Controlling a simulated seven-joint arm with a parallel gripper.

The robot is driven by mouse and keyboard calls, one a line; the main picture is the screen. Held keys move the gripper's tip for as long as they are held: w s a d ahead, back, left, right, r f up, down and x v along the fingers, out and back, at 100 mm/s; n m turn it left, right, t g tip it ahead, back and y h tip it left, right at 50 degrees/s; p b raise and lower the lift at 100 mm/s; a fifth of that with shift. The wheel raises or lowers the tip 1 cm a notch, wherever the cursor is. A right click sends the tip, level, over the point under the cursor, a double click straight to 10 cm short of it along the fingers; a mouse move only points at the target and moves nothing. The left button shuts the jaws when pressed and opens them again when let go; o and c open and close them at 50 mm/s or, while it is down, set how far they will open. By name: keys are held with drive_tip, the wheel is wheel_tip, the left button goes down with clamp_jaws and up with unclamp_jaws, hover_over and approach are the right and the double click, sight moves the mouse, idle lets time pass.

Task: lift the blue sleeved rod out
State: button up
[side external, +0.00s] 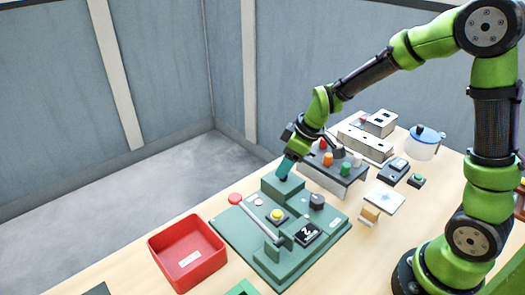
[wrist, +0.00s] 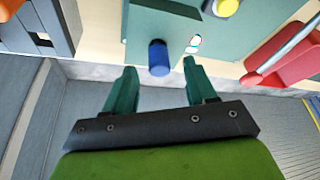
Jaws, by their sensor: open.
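The blue sleeved rod (wrist: 158,57) shows in the wrist view as a short blue cylinder sticking out from the green block (side external: 281,189). The block stands at the back of the green base plate (side external: 235,232). My gripper (wrist: 159,75) is open, with its two teal fingers on either side of the rod's end in the picture. There is a gap between each finger and the rod, and I cannot tell the depth between them. In the side external view my gripper (side external: 286,170) points down just above the block, and I cannot make out the rod there.
A yellow button (side external: 277,214), a silver rod (side external: 255,222) and a black knob (side external: 316,201) are on the plate. A red tray (side external: 187,252) stands at front left. A grey rack (side external: 335,175) with coloured pegs is close behind my gripper. A blue-lidded jug (side external: 427,140) stands farther right.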

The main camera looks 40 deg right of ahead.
drive_tip(key=shift+x, duration=1.15)
clamp_jaws()
drive_tip(key=shift+r, duration=0.15)
wheel_tip(320, 180, up, 10)
drive_tip(key=shift+f, duration=0.1)
